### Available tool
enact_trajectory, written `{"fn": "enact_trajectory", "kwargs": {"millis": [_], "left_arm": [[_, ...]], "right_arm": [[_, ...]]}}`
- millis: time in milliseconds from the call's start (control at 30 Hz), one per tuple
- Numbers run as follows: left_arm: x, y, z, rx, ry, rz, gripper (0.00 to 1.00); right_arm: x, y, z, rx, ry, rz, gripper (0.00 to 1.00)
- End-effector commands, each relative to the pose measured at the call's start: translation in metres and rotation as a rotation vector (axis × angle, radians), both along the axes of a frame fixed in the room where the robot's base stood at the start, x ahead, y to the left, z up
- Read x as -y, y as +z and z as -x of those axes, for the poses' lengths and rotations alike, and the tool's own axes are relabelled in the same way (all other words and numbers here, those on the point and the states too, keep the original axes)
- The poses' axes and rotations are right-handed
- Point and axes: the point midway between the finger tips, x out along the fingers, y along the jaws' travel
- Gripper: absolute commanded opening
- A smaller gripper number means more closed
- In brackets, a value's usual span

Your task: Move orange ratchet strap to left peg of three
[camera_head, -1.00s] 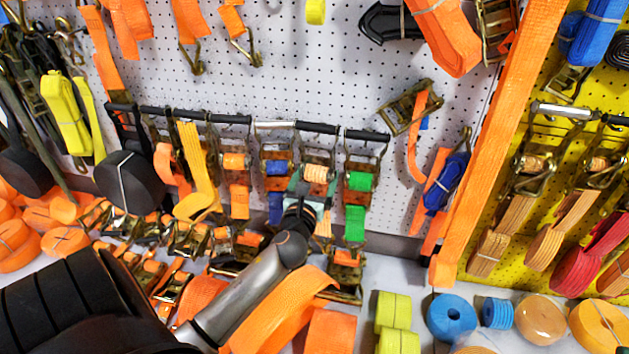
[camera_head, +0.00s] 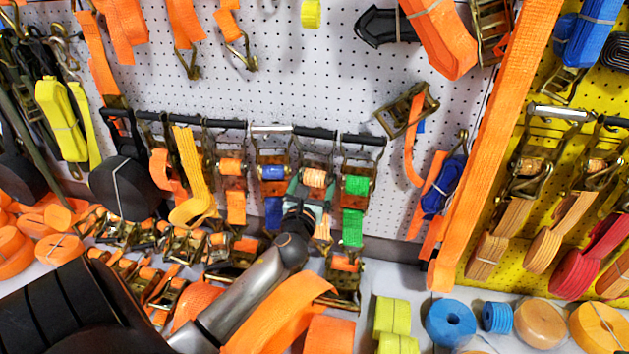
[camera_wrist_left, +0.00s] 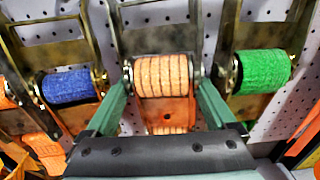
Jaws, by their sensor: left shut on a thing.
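The orange ratchet strap (camera_head: 314,178), with a light orange striped roll in a metal ratchet, hangs from the dark bar on the white pegboard. It sits between a ratchet with a blue roll (camera_head: 272,173) and one with a green roll (camera_head: 356,185). My left gripper (camera_head: 312,190) is at this strap from below, shut on it. In the left wrist view its two green fingers (camera_wrist_left: 162,88) lie on either side of the striped roll (camera_wrist_left: 163,75). The strap's lower part is partly hidden by the gripper. My right gripper is not in view.
The dark bar (camera_head: 222,123) carries several other ratchets close beside the held one, including a yellow strap (camera_head: 188,175). Orange rolls and ratchets crowd the shelf below. A long orange strap (camera_head: 500,140) runs down at the right. Bare pegboard (camera_head: 300,70) lies above the bar.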

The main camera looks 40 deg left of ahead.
Motion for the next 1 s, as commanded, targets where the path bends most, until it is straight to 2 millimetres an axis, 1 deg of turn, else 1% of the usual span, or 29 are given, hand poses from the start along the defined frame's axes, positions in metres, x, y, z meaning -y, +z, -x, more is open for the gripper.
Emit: {"fn": "enact_trajectory", "kwargs": {"millis": [33,233,267,333,367,533,567,633,733,867,1000], "left_arm": [[0.0,0.005,-0.001,0.009,-0.001,-0.005,0.0],[0.0,0.005,-0.001,0.009,-0.001,-0.005,0.0],[0.0,0.005,-0.001,0.009,-0.001,-0.005,0.91],[0.0,0.005,-0.001,0.009,-0.001,-0.005,0.99],[0.0,0.005,-0.001,0.009,-0.001,-0.005,1.0],[0.0,0.004,-0.001,0.007,-0.001,-0.005,1.0],[0.0,-0.001,0.0,-0.001,0.0,0.0,1.0],[0.001,-0.001,0.001,-0.002,-0.001,0.001,1.0],[0.003,0.0,0.005,-0.002,-0.001,0.0,1.0],[0.011,0.001,0.02,-0.004,-0.001,0.0,1.0],[0.025,0.001,0.046,-0.003,0.0,0.001,1.0]], "right_arm": [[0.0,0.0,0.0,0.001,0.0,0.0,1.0],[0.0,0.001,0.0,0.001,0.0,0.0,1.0],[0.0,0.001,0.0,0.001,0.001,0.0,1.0],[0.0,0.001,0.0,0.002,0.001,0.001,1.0],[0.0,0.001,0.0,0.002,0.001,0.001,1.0],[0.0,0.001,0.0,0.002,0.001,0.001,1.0],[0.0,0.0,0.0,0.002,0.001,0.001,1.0],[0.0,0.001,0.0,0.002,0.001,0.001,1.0],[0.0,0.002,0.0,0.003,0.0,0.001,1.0],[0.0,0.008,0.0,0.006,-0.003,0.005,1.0],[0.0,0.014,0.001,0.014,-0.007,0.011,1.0]]}}
